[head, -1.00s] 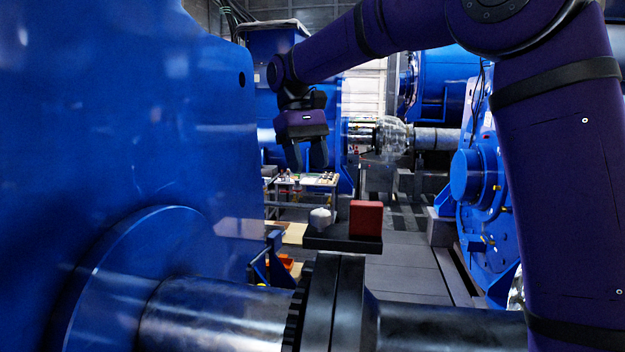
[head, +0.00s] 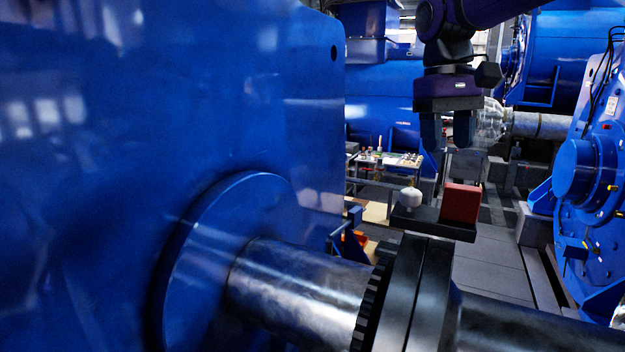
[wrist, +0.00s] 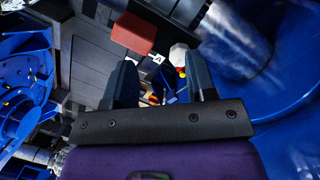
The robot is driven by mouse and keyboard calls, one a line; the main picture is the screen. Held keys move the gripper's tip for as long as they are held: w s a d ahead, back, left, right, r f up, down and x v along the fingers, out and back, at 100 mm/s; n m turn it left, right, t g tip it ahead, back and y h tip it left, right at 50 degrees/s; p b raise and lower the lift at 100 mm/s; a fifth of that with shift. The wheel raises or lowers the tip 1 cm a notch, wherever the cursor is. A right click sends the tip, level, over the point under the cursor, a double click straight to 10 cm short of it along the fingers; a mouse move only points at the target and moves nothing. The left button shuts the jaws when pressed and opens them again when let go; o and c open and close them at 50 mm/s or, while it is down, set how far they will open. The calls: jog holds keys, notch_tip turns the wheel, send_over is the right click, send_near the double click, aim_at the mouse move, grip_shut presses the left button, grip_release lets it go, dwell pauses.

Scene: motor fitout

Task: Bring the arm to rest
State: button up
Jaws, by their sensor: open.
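My gripper (head: 449,130) hangs at the upper right in the head view, its two fingers pointing down, apart and with nothing between them. It is above a dark shelf (head: 431,226) that bears a red block (head: 461,203) and a white rounded object (head: 410,197). In the wrist view my gripper (wrist: 163,82) is open. The red block (wrist: 134,34) and the white object (wrist: 179,53) lie beyond the fingertips, apart from them.
A large blue motor housing (head: 170,120) fills the left. A steel shaft (head: 300,290) with a black coupling (head: 410,295) crosses the front. Blue machinery (head: 590,180) stands at the right. A small table (head: 400,160) with small items is behind.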

jog(key=s+d+f+m+t, duration=0.1)
jog(key=s+d+f+t, duration=0.1)
jog(key=s, duration=0.4)
jog(key=s+d+f+t, duration=0.2)
jog(key=s+d+f, duration=0.1)
jog(key=s, duration=0.4)
jog(key=s+d+f+m+t+y, duration=0.1)
jog(key=s+d+f+t, duration=0.1)
jog(key=s, duration=0.5)
jog(key=shift+d+f+m+t, duration=0.35)
jog(key=shift+d+f, duration=0.25)
jog(key=shift+f, duration=0.3)
